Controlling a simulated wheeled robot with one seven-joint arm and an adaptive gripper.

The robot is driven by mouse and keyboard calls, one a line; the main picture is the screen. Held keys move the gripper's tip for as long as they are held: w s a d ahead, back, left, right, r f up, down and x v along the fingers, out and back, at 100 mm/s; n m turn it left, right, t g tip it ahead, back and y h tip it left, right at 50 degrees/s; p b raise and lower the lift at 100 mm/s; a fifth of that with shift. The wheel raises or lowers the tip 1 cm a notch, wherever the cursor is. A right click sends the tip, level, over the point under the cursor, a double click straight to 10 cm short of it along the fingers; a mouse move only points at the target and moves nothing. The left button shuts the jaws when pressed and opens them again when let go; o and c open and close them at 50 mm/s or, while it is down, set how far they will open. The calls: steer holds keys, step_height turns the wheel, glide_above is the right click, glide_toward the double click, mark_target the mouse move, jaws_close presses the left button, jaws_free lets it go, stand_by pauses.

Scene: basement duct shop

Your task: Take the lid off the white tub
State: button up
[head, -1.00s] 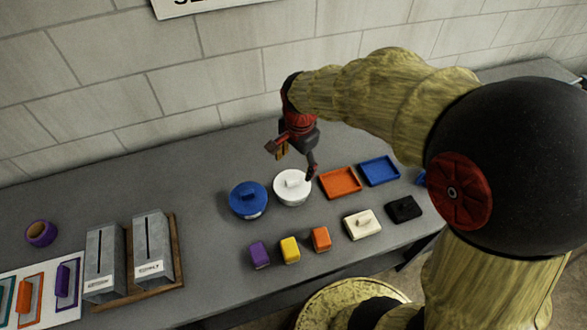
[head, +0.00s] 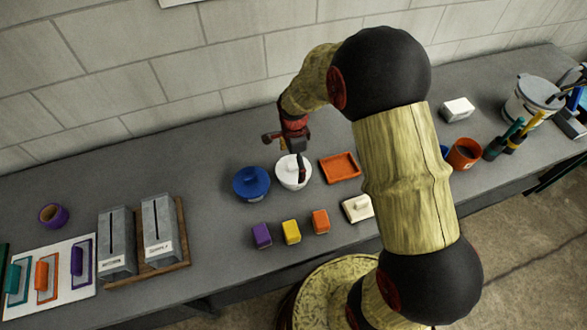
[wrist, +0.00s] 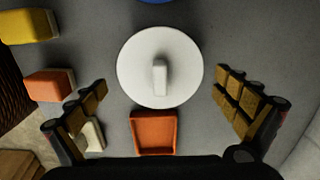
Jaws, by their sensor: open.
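The white tub (head: 289,182) stands on the grey bench with its round white lid on, beside the blue lidded tub (head: 251,184). The lid (wrist: 138,72) has a bar-shaped handle (wrist: 160,76) on top, seen from above in the wrist view. My gripper (wrist: 161,100) is open and empty above the white tub, its two padded fingers spread to either side. The lid lies between and slightly ahead of the fingertips in the wrist view. In the head view my gripper (head: 286,160) hangs over the tub and hides part of the lid; I cannot tell the exact gap.
An orange tray (head: 341,167) sits right of the tub. Purple (head: 262,235), yellow (head: 291,232) and orange (head: 320,221) blocks and a cream lidded box (head: 357,208) line the front. Two grey slotted boxes (head: 158,232) stand left. The bench behind the tubs is clear.

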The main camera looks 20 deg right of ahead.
steer(key=shift+f, duration=0.7)
steer(key=shift+c, duration=0.7)
steer(key=c, duration=0.9)
steer(key=shift+s, duration=0.1)
steer(key=c, duration=0.5)
steer(key=shift+c, duration=0.5)
